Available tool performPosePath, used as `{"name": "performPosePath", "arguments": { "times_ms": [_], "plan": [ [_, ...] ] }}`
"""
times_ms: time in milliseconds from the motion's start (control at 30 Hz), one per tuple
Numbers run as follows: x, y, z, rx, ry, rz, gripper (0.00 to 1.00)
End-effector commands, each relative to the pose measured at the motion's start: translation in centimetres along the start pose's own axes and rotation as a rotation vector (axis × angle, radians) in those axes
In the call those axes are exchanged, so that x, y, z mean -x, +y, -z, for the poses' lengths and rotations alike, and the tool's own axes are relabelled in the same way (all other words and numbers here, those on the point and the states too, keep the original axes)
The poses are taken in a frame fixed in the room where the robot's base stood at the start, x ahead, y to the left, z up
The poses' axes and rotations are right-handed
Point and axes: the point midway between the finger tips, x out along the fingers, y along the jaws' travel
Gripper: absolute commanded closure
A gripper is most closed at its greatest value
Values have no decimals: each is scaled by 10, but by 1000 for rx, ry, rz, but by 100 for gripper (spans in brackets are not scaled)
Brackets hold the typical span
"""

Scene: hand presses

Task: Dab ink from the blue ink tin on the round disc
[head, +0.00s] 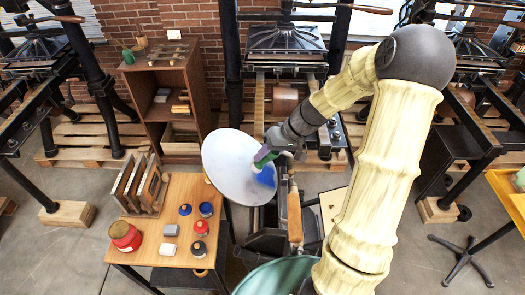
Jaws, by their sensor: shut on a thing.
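The round disc (232,172) is a large pale plate, tilted, left of my arm's end. A blue ink patch (267,175) shows near its right edge. My gripper (266,158) is over the disc's right part, close above the blue patch, shut on a small tool whose shape is mostly hidden. Green and purple parts show at the fingers. I cannot tell whether the tool touches the disc. The blue ink tin (206,210) stands on the wooden table, below and left of the disc.
The table (150,248) also holds a red jar (125,236), a rack of frames (139,185), a red-topped tin (201,228), a black-topped tin (199,249) and a pale block (171,230). Black presses stand around. A wooden handle (294,215) rises below my gripper.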

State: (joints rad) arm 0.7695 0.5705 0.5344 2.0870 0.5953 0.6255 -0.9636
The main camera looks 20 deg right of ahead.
Motion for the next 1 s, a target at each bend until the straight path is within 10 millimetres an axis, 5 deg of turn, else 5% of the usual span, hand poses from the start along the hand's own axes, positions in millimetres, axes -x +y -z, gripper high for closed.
{"name": "performPosePath", "arguments": {
  "times_ms": [567,1000],
  "plan": [
    [-15,7,-5,2,1,3,85],
    [-58,7,-6,3,0,4,85]
  ]
}}
